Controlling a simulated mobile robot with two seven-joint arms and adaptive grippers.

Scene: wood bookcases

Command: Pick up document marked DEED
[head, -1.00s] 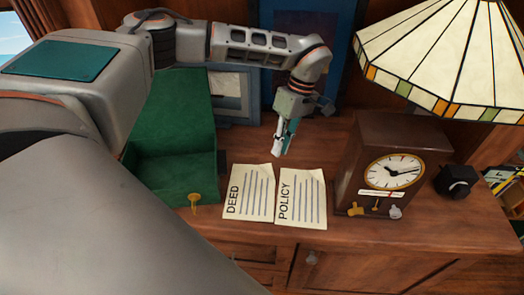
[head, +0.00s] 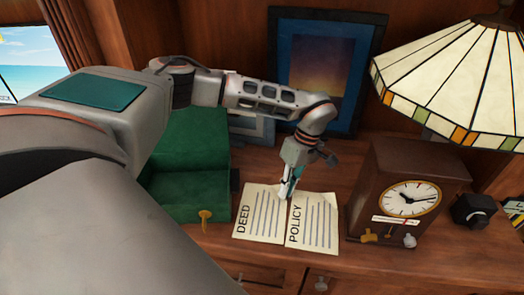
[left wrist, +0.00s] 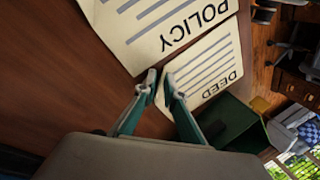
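The cream document marked DEED (head: 259,216) lies flat on the wooden cabinet top, directly left of the one marked POLICY (head: 313,222). In the left wrist view, DEED (left wrist: 208,70) is right of the fingertips and POLICY (left wrist: 165,22) is above them. My left gripper (head: 286,194) points down at the upper right corner of DEED, near the seam between the papers. Its fingertips (left wrist: 160,77) show a narrow gap, with no paper visibly lifted. Whether they touch the surface is unclear. My right gripper is not in view.
An open green box (head: 184,195) with a gold key stands left of the papers. A wooden clock (head: 405,205) stands right, under a stained-glass lamp (head: 455,85). A framed picture (head: 320,65) leans behind. The cabinet's front edge lies just before the papers.

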